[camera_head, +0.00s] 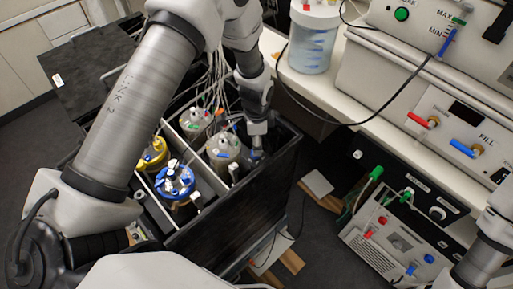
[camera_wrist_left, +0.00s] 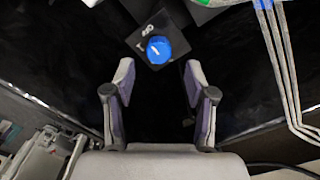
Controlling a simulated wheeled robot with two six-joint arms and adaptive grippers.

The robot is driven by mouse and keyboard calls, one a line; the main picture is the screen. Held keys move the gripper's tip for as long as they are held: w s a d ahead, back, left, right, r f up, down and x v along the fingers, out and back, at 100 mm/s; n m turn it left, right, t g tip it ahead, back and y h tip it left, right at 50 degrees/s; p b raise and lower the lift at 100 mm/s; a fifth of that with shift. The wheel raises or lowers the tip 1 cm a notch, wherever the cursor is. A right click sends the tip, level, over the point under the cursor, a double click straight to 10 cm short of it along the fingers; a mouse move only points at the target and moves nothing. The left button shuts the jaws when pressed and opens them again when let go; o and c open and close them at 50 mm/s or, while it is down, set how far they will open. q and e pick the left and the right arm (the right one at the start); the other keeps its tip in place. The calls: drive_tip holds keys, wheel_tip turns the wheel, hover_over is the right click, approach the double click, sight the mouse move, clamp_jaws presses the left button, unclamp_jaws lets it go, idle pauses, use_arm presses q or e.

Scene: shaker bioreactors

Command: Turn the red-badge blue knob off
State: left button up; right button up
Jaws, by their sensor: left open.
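A round blue knob (camera_wrist_left: 158,49) with a white pointer mark sits on a small dark block (camera_wrist_left: 146,30) with white markings. I cannot make out a red badge beside it. My left gripper (camera_wrist_left: 160,80) is open, its two fingers apart with the knob just beyond and between their tips, touching nothing that I can see. In the head view the left gripper (camera_head: 257,136) reaches down inside the right end of the black bath box (camera_head: 228,222), beside a lidded vessel. The fingertips and knob are mostly hidden there. My right gripper is not in view.
Several lidded vessels stand in the box, among them a blue-topped one (camera_head: 175,180) and a yellow-topped one (camera_head: 153,154). Tubes (camera_wrist_left: 283,75) run close on the right in the wrist view. A panel with red (camera_head: 424,121) and blue (camera_head: 463,148) levers stands at right.

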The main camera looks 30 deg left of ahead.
use_arm(q)
wheel_tip(320, 180, up, 8)
drive_tip(key=shift+f, duration=0.15)
idle(0.3)
